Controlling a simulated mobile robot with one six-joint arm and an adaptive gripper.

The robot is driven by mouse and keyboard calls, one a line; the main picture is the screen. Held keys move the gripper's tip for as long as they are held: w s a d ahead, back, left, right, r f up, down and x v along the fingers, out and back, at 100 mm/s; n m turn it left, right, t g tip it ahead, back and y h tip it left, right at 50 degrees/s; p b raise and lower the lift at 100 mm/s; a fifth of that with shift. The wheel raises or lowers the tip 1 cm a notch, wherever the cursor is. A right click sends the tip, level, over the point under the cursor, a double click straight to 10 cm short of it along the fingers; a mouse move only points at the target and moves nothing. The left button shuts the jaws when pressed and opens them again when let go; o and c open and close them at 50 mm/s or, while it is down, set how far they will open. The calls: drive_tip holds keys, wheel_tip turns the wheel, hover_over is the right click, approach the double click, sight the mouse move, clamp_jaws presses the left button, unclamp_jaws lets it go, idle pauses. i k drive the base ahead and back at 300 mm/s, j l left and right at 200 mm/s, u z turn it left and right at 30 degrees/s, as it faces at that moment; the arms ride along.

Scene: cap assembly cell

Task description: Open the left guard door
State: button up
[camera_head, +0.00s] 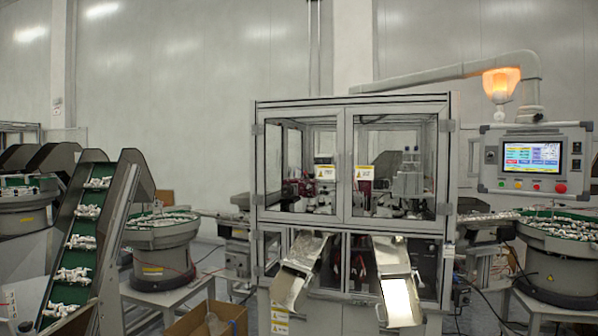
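The left guard door (299,172) is a framed clear panel on the front upper half of the assembly cell. It looks shut, with its frame flush beside the right guard door (394,172). Machine parts show through the panel. My gripper is not in view.
Two metal chutes (300,272) slope out below the doors, the right one (396,280) brightly lit. A cardboard box (207,322) stands on the floor at front left. An inclined conveyor (80,240) and bowl feeder (160,235) are at left. A control panel (533,158) hangs at right.

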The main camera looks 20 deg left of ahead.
sight(323, 172)
drive_tip(key=i+j, duration=0.55)
drive_tip(key=i, duration=0.25)
